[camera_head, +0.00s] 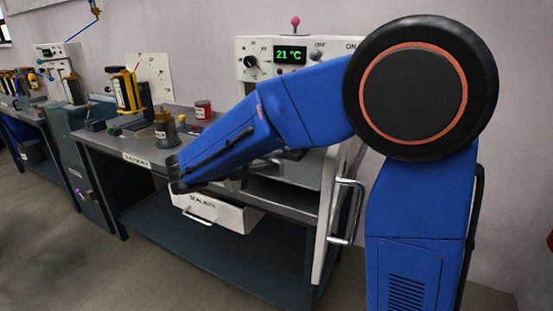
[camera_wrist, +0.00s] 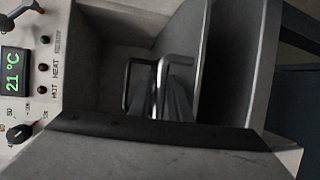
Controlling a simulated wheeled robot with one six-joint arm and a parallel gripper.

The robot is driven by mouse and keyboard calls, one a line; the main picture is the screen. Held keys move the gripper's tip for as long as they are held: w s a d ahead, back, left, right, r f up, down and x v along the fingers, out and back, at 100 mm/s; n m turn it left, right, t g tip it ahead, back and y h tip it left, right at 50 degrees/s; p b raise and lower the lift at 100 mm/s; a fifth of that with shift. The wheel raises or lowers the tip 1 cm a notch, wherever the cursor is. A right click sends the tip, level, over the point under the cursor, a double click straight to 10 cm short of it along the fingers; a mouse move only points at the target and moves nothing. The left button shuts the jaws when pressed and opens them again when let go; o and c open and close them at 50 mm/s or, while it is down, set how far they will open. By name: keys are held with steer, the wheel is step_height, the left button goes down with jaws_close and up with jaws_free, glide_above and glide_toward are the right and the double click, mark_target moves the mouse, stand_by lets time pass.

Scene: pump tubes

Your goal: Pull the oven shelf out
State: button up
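The oven stands on the bench and shows 21 °C on its display (camera_head: 291,55), which also shows turned sideways in the wrist view (camera_wrist: 13,72). Its door (camera_head: 328,205) stands open at the right. In the head view my blue arm hides most of the chamber and the shelf.
A drawer labelled seal kits (camera_head: 215,211) sticks out below the bench top. The door handle (camera_head: 348,210) juts out at the right. The floor at front left is clear.

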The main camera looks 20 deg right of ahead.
steer(key=v, duration=1.5)
steer(key=shift+a, duration=0.2)
